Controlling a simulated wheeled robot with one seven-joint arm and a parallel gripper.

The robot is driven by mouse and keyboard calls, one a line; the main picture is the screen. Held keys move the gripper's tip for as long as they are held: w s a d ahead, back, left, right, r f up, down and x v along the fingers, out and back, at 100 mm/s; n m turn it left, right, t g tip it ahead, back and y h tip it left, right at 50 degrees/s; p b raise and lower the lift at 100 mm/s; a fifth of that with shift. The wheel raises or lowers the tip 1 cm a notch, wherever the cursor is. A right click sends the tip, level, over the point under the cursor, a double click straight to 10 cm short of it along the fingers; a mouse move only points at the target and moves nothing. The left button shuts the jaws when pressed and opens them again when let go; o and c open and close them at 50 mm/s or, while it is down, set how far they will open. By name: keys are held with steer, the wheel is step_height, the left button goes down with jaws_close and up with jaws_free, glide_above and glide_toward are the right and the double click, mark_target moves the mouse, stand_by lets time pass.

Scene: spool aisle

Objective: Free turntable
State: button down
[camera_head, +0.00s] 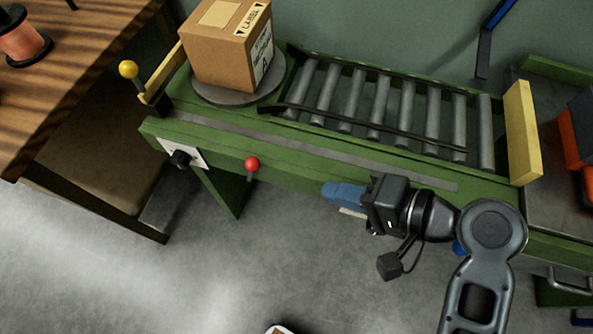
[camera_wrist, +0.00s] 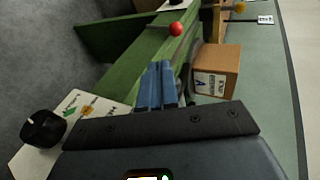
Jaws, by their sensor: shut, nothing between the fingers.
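The grey round turntable (camera_head: 240,99) sits at the left end of the green conveyor bench (camera_head: 300,160). A brown cardboard box (camera_head: 222,50) with labels stands on it and hides much of it. A yellow-ball lever (camera_head: 128,69) is left of it. A red-ball lever (camera_head: 252,164) and a black knob on a white plate (camera_head: 181,158) are on the bench front. My gripper (camera_head: 330,192) is shut and empty, in front of the bench, right of the red ball and pointing left. In the wrist view, its blue fingers (camera_wrist: 157,70) point toward the red ball (camera_wrist: 176,29), apart from it.
Grey rollers (camera_head: 378,106) run right of the turntable, ending at a yellow stop (camera_head: 521,133). A wooden table (camera_head: 70,60) with a copper spool (camera_head: 22,38) stands at left. A nearby black knob (camera_wrist: 43,128) shows at lower left in the wrist view.

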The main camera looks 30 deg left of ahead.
glide_toward(250, 170)
step_height(250, 170, down, 4)
steer(key=w, duration=0.1)
steer(key=shift+w+a+p, duration=0.15)
steer(key=shift+a+p, duration=0.3)
steer(key=shift+a, duration=1.85)
steer(key=shift+a+r, duration=0.1)
